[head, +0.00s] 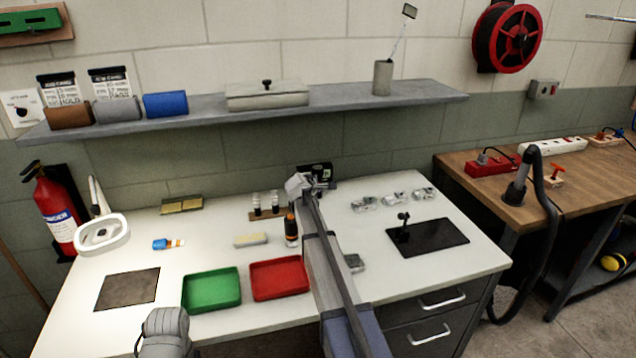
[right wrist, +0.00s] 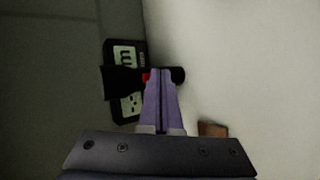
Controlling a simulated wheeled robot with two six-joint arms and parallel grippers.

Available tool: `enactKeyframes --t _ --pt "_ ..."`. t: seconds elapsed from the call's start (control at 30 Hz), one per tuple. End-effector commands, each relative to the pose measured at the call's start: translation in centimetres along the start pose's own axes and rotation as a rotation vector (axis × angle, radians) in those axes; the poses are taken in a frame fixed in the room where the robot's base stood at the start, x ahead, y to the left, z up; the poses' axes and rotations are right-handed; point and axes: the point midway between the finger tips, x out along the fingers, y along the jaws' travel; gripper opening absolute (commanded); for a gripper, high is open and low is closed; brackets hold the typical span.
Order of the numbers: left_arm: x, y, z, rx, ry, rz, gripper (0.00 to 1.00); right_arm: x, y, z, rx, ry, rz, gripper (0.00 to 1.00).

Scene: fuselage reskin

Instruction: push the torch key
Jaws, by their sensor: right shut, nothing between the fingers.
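In the right wrist view, a black torch (right wrist: 122,80) lies across a black holder with a pale printed label (right wrist: 126,55). A small red key (right wrist: 146,77) shows on the torch, at the left edge of my fingertips. My right gripper (right wrist: 160,72) is shut and empty, its tips over the torch body; I cannot tell whether they touch. In the head view, the dark holder (head: 316,169) stands at the back of the white bench, and my right gripper (head: 311,184) is just in front of it. My left gripper does not show; only a grey part of my left arm is at the bottom.
A small rack with vials (head: 265,214) and a black and orange tool (head: 291,230) stand left of my right arm. Green (head: 211,290) and red (head: 279,278) trays lie in front. A black plate (head: 428,239) with a small stand is at right. A shelf (head: 420,91) hangs above.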

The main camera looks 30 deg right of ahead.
Motion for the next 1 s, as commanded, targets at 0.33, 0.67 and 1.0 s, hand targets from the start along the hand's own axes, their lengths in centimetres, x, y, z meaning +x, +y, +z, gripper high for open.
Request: enactKeyframes --t 0.33,0.67,1.0 --pt "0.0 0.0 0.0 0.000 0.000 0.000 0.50 -0.7 -0.5 0.5 0.000 0.000 0.000 0.00" --pt "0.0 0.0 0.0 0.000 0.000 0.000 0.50 -1.0 -0.8 0.7 0.000 0.000 0.000 0.00" --pt "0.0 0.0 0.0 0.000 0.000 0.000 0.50 -1.9 -1.4 1.4 0.000 0.000 0.000 0.00"
